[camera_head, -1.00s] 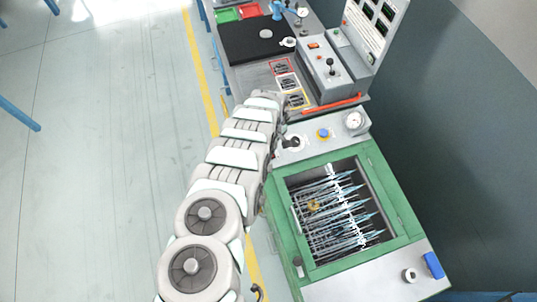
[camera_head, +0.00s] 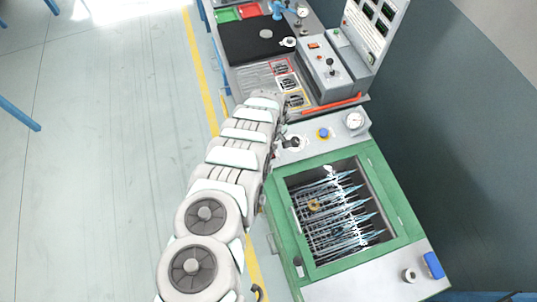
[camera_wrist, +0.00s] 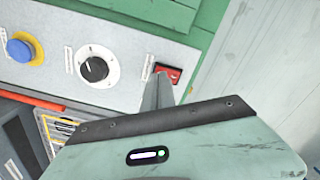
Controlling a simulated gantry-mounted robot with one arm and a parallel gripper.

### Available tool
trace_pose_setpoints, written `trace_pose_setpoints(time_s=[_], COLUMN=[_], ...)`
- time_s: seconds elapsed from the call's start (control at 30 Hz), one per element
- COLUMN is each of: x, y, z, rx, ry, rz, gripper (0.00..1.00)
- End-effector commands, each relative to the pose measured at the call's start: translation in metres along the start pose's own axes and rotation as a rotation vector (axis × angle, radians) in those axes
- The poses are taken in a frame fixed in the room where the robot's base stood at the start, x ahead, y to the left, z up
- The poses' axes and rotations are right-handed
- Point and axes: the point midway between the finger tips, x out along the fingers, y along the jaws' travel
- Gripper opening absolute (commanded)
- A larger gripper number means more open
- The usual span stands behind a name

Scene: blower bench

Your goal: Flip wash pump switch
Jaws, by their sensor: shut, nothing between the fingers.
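A red rocker switch (camera_wrist: 172,72) sits on the grey control panel (camera_wrist: 130,40) in the wrist view, beside a small label too small to read. My gripper (camera_wrist: 161,72) is shut and empty, its narrow fingers reaching up to the switch. The fingertips overlap the switch's left part and hide some of it. I cannot tell whether they touch it. In the head view my arm covers the switch and the gripper; the panel (camera_head: 308,142) shows beyond the arm.
A black knob on a white dial (camera_wrist: 95,68) and a blue button with yellow collar (camera_wrist: 25,48) sit left of the switch. A red bar (camera_wrist: 30,98) runs along the panel edge. The green-framed washer (camera_head: 385,170) holds several bladed parts.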

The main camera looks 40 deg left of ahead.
Motion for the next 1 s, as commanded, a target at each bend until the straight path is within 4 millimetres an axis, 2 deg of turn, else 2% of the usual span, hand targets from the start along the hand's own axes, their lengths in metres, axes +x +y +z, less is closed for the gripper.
trace_pose_setpoints(time_s=[1.0], x=[0.015], y=[0.001], z=[0.0], rx=[0.0], ry=[0.0], rz=[0.001], gripper=[0.0])
